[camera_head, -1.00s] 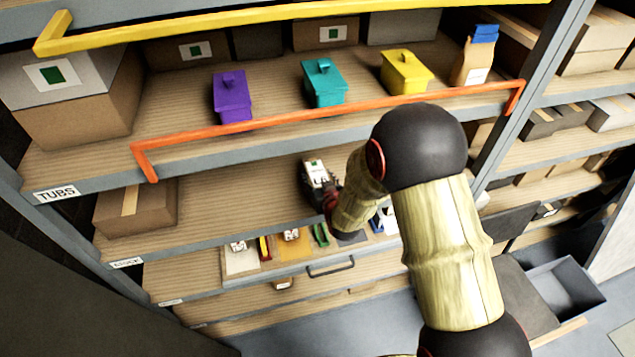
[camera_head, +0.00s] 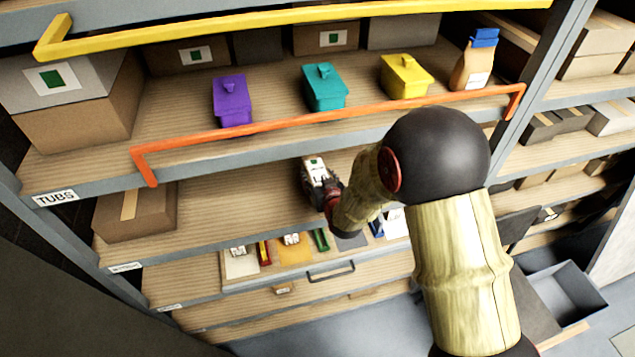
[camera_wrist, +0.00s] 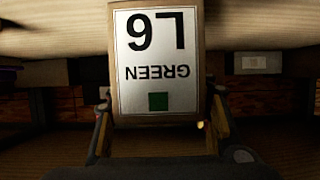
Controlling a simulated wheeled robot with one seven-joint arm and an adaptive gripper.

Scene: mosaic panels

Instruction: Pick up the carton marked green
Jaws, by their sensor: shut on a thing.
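The carton marked green (camera_wrist: 158,60) fills the middle of the wrist view. Its white label reads "GREEN" and "L6" upside down and has a green square. My gripper (camera_wrist: 162,118) has one finger on each side of the carton and is shut on it. In the head view the carton's pale top (camera_head: 313,164) shows at the end of my gripper (camera_head: 318,184), in front of the shelf level below the tubs. Most of the carton is hidden there by my gripper and the shelf above. I cannot tell whether it touches the shelf.
Purple (camera_head: 232,101), teal (camera_head: 324,88) and yellow (camera_head: 405,76) tubs stand on the upper shelf behind an orange rail (camera_head: 250,125). A brown box (camera_head: 135,210) sits at the left of the middle shelf. A drawer with small items (camera_head: 240,262) lies below.

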